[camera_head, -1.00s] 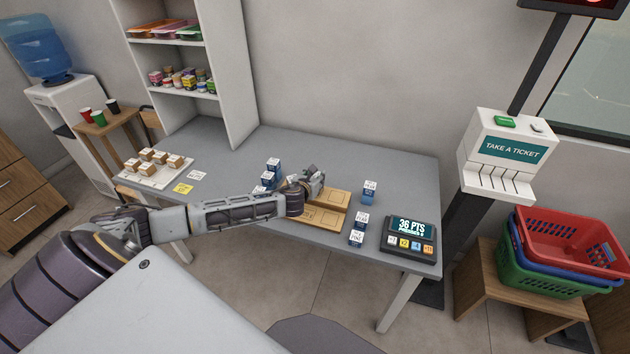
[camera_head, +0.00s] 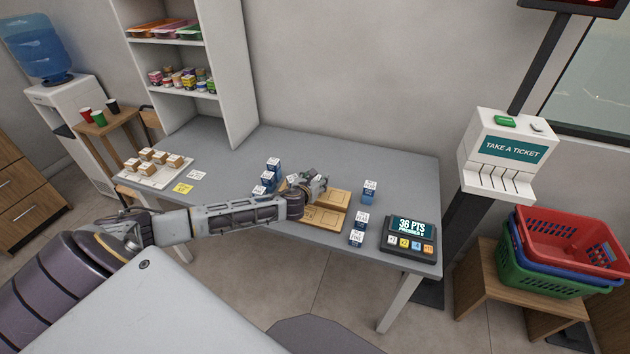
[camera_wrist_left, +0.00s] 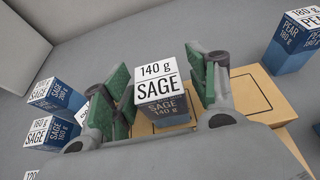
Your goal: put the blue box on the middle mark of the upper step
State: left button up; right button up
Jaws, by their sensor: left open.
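A blue box with a white top reading 140 g SAGE (camera_wrist_left: 162,88) stands upright between the fingers of my left gripper (camera_wrist_left: 162,92) in the left wrist view. The fingers are open, with green pads on either side of the box. The tan two-step stand (camera_head: 318,216) is on the counter; its upper step (camera_wrist_left: 255,90) shows under and beside the box in the wrist view, with a mark outlined on the right. My left gripper (camera_head: 314,184) is over the left part of the stand in the head view and hides part of it. The mark under the box is hidden. My right gripper is out of view.
Several other blue boxes stand left of the stand (camera_head: 273,166) and right of it (camera_head: 369,190). A points display (camera_head: 408,238) is at the counter's right end. A tray of brown boxes (camera_head: 150,175) is at the left. The counter's back is clear.

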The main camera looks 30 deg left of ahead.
pick_arm(q)
jog(key=shift+r, duration=0.2)
jog(key=v, duration=1.2)
dwell(0.4)
